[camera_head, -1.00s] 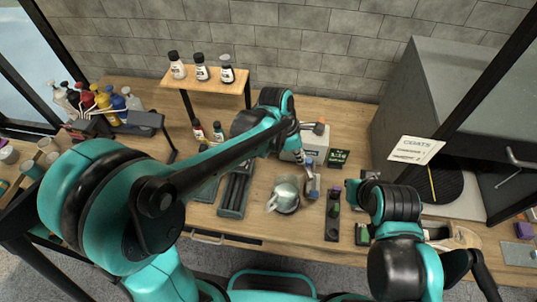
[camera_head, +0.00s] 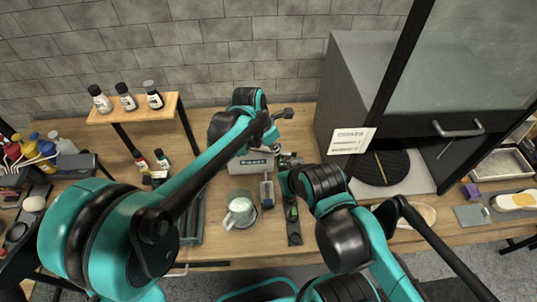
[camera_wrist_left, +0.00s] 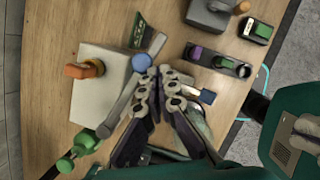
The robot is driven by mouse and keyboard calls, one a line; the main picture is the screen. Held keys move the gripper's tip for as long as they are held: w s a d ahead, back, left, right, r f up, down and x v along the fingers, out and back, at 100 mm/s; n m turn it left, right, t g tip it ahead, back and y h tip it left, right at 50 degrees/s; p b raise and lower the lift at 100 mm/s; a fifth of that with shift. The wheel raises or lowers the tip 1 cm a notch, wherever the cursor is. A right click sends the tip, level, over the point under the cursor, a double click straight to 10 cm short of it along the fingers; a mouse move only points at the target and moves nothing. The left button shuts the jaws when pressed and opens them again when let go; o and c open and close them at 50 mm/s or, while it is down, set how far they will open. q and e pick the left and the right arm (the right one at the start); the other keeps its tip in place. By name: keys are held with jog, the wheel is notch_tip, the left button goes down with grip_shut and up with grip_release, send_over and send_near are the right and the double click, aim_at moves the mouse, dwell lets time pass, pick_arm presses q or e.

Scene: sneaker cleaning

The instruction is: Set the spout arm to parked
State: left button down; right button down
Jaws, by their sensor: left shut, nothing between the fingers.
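The pale box-shaped unit (camera_head: 250,163) stands on the bench behind the mug, partly hidden by my left arm. In the left wrist view its pale top (camera_wrist_left: 100,90) carries an orange knob (camera_wrist_left: 85,69). A grey bar, which looks like the spout arm (camera_wrist_left: 121,106), lies along its edge with a blue round end (camera_wrist_left: 142,62). My left gripper (camera_wrist_left: 160,74) is shut and empty, its fingertips close beside the blue end; I cannot tell whether they touch. In the head view its fingers are mostly hidden behind my arm. My right arm is folded at centre right; its fingers are hidden.
A pale green mug (camera_head: 240,209) stands in front of the unit, with a blue-grey tool (camera_head: 266,192) beside it. A dark narrow tray (camera_head: 293,225) lies right of it. A bottle shelf (camera_head: 135,107) stands at left, a dark cabinet (camera_head: 350,85) at right.

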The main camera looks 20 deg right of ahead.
pick_arm(q)
jog(key=shift+w+d, duration=0.7)
jog(key=shift+w, duration=0.2)
